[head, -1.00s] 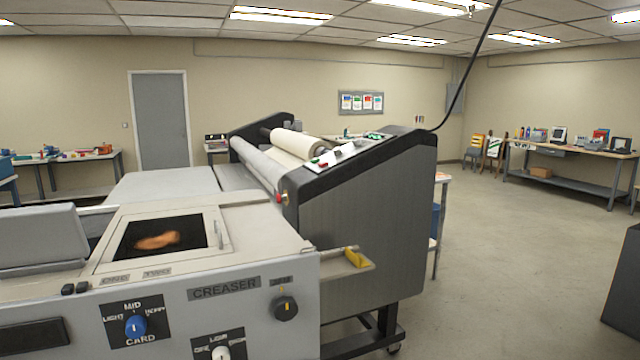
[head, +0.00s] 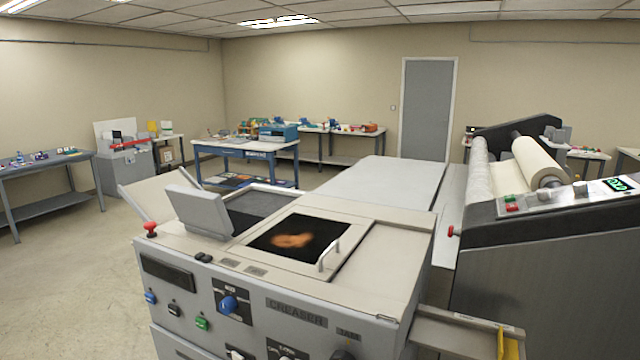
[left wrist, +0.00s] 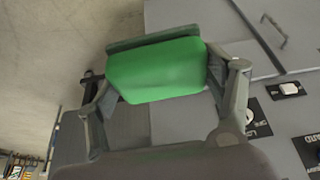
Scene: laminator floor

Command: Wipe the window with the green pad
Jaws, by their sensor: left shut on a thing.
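The window (head: 298,236) is a dark pane in a pale frame on top of the grey creaser (head: 290,310) in the head view. An orange-brown smear shows on the pane, and a small handle (head: 328,256) stands at the frame's right side. In the left wrist view my left gripper (left wrist: 160,85) is shut on the green pad (left wrist: 155,68), which has a grey-green backing along its far edge. The pad is apart from the window, with floor and grey machine panels behind it. Neither gripper shows in the head view, and my right gripper is in no view.
A raised grey cover (head: 200,209) stands left of the window. The laminator (head: 550,270) with its rollers is at the right, and a small side tray (head: 465,333) sits between. A blue table (head: 245,150) stands behind. Open floor lies at the left.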

